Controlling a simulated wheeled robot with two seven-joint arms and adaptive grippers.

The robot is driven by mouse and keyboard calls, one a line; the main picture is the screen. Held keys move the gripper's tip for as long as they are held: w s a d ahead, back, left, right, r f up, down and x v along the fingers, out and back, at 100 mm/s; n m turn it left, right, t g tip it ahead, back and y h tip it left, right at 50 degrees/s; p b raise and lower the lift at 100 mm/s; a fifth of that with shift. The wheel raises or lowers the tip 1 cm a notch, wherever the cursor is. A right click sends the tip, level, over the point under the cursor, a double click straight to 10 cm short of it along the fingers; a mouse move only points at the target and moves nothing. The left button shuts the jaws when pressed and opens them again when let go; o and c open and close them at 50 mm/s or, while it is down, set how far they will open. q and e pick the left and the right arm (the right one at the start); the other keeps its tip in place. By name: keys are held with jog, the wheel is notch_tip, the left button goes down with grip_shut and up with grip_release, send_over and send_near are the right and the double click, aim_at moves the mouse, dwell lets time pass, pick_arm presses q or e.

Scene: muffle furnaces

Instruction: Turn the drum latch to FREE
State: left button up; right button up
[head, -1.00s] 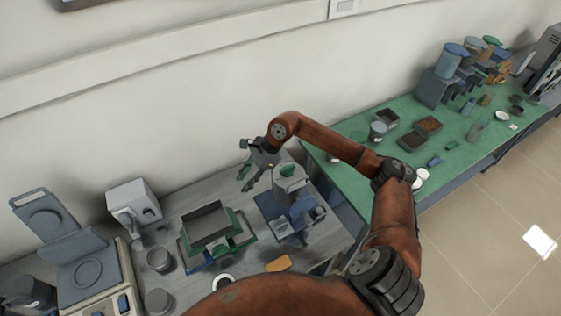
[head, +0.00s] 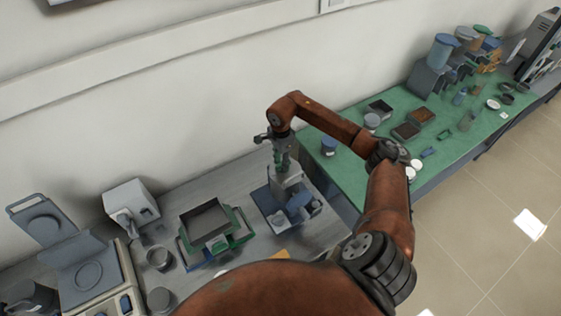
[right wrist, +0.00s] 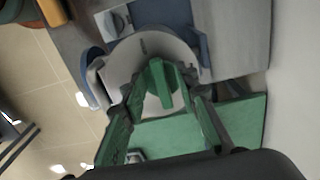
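The drum device (head: 289,184) stands on the grey bench below my right gripper (head: 281,160). In the right wrist view, its round pale grey drum (right wrist: 125,62) carries a raised green latch bar (right wrist: 161,84). My right gripper, also in the right wrist view (right wrist: 163,92), points at the drum face. Its green-padded fingers are apart, one on each side of the bar, and seem not to press on it. The gripper hides the latch in the head view, and I cannot read any latch marking. My left gripper is not in view.
A grey tray on a green base (head: 207,223) and a small white box device (head: 131,206) stand left on the bench. An open-lidded scale-like device (head: 85,275) is farther left. A green-topped table (head: 350,170) with several containers lies right.

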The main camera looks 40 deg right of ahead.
jog(key=shift+f, duration=0.15)
jog(key=shift+c, duration=0.5)
grip_shut()
